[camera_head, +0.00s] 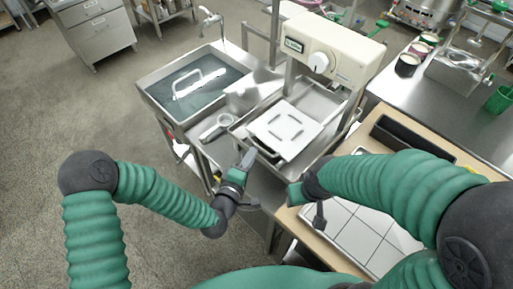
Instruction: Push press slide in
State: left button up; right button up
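The press (330,50) is a cream machine with a white knob, on a steel stand. Its slide is a shallow steel tray (238,131) sticking out toward me below the machine's head. A white square plate (270,122) with small slots lies on it. A handle bar shows at the tray's near edge. My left gripper (256,184) is in front of the slide's near left side, apart from it, its fingers spread and empty. My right gripper (308,205) is nearer to me, by the wooden table's left edge; its fingers are partly hidden by its own wrist.
A steel sink (146,93) with a white-handled item stands left of the press. A round-ended metal tool (216,128) lies between them. At right, a wooden table (290,222) holds a white tiled tray (357,235) and black bin (412,138).

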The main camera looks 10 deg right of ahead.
aim_at(258, 147)
pick_arm(q)
jog(key=w+d, duration=0.2)
jog(key=w+d+f, duration=0.1)
jog(key=w+d, duration=0.1)
jog(key=shift+w+d, duration=0.1)
jog(key=shift+d, duration=0.2)
jog(key=shift+a, duration=0.3)
jog(key=shift+c, duration=0.2)
jog(key=shift+a, duration=0.3)
grip_shut()
